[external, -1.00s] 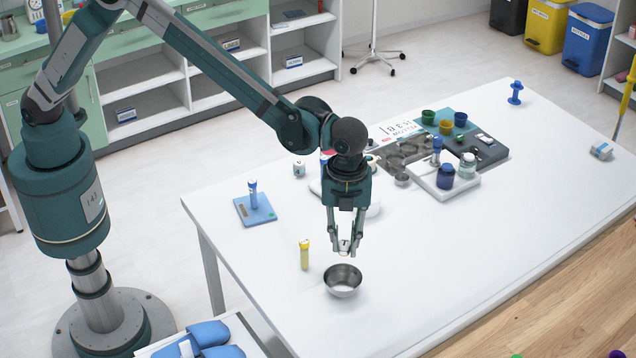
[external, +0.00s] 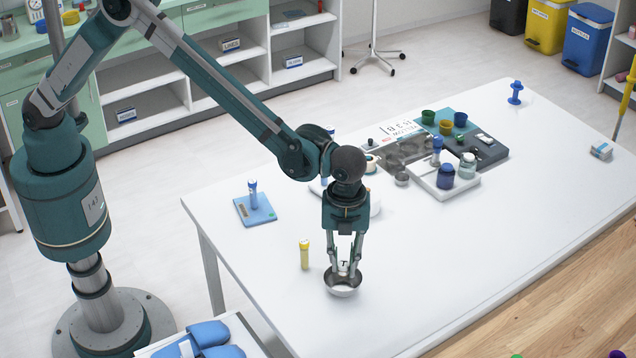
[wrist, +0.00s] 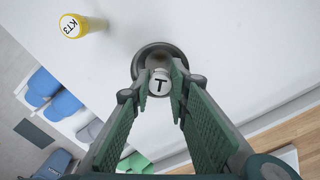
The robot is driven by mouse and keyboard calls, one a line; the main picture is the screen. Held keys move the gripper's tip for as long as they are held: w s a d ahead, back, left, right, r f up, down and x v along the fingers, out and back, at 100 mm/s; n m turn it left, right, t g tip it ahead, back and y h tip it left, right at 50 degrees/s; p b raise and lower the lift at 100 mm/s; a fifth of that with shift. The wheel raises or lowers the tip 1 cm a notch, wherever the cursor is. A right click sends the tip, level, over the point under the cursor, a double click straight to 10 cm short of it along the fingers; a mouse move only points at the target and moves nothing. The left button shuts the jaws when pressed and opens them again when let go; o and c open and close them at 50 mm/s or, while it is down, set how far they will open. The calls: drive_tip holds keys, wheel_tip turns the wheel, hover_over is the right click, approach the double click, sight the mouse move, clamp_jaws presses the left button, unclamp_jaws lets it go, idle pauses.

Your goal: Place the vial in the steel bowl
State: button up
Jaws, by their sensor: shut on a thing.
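The steel bowl (external: 343,287) stands near the table's front edge, and its dark rim (wrist: 140,62) shows in the wrist view. My gripper (external: 344,268) points down at the bowl. It is shut on the vial (wrist: 160,82), whose pale cap is marked "T". In the wrist view the vial overlaps the bowl's opening. In the external view the cap (external: 344,265) shows between the fingertips at the bowl's rim. The vial's lower part is hidden, so I cannot tell whether it touches the bowl's bottom.
A blue tube (external: 253,192) stands on a blue pad further left. Several jars and trays (external: 445,175) fill the table behind. The table right of the bowl is clear.

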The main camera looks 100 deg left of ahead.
sight(343, 263)
drive_tip(key=shift+f, duration=1.2)
drive_tip(key=o, duration=0.8)
drive_tip(key=shift+r, duration=0.15)
drive_tip(key=shift+r+p, duration=0.6)
drive_tip(key=shift+r, duration=2.75)
drive_tip(key=shift+r, duration=0.15)
